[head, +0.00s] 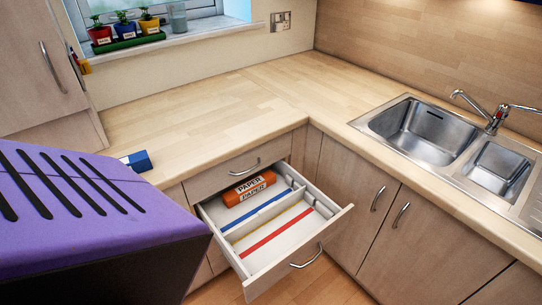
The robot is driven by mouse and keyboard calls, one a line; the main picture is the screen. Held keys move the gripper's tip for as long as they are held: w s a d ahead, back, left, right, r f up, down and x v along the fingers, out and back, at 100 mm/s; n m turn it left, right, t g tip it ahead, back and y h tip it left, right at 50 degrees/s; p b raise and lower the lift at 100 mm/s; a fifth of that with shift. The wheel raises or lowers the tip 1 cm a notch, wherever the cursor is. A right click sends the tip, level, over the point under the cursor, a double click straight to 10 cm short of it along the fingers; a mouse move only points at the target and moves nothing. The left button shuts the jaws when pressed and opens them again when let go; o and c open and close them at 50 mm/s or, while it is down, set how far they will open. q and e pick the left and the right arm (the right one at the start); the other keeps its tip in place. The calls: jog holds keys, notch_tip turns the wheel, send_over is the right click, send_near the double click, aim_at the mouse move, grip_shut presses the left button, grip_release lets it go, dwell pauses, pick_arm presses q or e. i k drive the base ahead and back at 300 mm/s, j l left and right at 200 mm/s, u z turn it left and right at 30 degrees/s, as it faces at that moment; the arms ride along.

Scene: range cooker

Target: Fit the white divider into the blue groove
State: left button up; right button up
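An open drawer (341,219) sticks out below the counter near the corner. Its floor carries a blue groove (262,211), a straight blue strip running slantwise across it. A red strip (275,236) runs parallel, nearer the drawer front. Pale partitions line the drawer's right side. I cannot pick out a separate white divider for certain. No white piece shows standing along the blue strip. An orange roll marked PAPER (249,188) lies at the back left of the drawer, beyond the blue strip. Neither of my grippers is in view.
A blue and white block (138,161) lies on the counter (190,110) at left; most of the counter is clear. A steel sink (425,133) with a tap (492,118) is at right. Potted plants (123,29) stand on the windowsill.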

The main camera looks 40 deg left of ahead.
aim_at(268, 253)
jog(key=k+j, duration=0.15)
jog(key=j, duration=0.25)
jog(key=k+j+z, duration=0.1)
jog(key=j, duration=0.25)
jog(key=k+j, duration=0.15)
jog(key=j, duration=0.25)
jog(key=k+j+z, duration=0.1)
jog(key=j, duration=0.25)
jog(key=k+j, duration=0.2)
jog(key=j, duration=0.15)
jog(key=z, duration=0.05)
